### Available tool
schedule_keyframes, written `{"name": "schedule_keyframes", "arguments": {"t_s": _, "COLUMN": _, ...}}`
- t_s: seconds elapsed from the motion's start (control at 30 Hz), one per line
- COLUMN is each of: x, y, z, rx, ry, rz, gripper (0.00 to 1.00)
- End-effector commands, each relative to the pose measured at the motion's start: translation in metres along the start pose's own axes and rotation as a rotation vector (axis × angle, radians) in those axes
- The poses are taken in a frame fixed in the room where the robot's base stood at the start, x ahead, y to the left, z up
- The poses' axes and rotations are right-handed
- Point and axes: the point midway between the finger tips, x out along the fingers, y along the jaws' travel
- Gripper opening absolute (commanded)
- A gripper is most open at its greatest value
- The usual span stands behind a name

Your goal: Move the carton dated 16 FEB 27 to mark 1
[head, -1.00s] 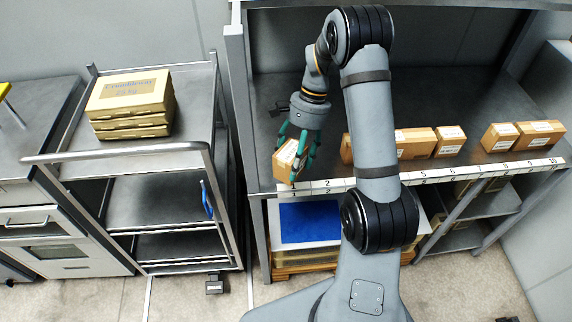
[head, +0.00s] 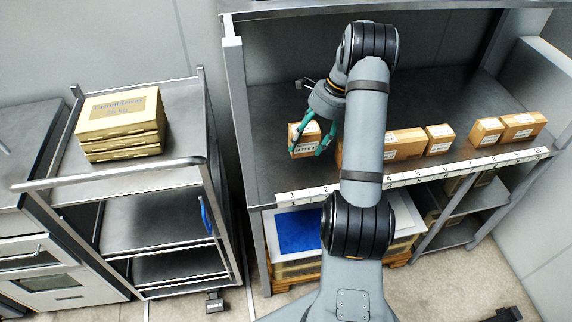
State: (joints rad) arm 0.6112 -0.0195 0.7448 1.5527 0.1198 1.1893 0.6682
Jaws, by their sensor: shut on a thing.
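A small brown carton (head: 298,149) with a white printed label is at my gripper (head: 312,144) in the head view, above the left part of the shelf, behind marks 1 and 2. The label is too small to read surely. My gripper's green fingers are shut on the carton, and one finger covers part of its right side. The carton looks nearly upright; I cannot tell whether it touches the shelf. Mark 1 (head: 292,195) is at the left end of the white number strip, and the strip in front of the carton is bare.
Several labelled cartons stand to the right, among them a long one (head: 405,145), a small one (head: 439,139) and two near the right end (head: 486,132). My arm hides part of the row. A trolley (head: 180,178) with stacked boxes (head: 118,118) stands left of the shelf post.

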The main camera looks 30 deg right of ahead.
Motion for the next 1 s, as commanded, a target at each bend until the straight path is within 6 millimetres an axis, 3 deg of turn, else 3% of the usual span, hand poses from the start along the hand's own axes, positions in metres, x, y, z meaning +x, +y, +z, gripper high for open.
{"name": "schedule_keyframes", "arguments": {"t_s": 0.13, "x": 0.028, "y": 0.011, "z": 0.024, "rx": -0.003, "ry": -0.001, "rz": 0.005, "gripper": 0.3}}
{"name": "schedule_keyframes", "arguments": {"t_s": 0.33, "x": 0.05, "y": 0.017, "z": 0.037, "rx": -0.001, "ry": 0.001, "rz": 0.0, "gripper": 0.3}}
{"name": "schedule_keyframes", "arguments": {"t_s": 0.7, "x": 0.087, "y": 0.018, "z": 0.024, "rx": -0.001, "ry": 0.001, "rz": 0.001, "gripper": 0.3}}
{"name": "schedule_keyframes", "arguments": {"t_s": 1.0, "x": 0.091, "y": 0.017, "z": 0.022, "rx": -0.003, "ry": 0.001, "rz": -0.002, "gripper": 0.3}}
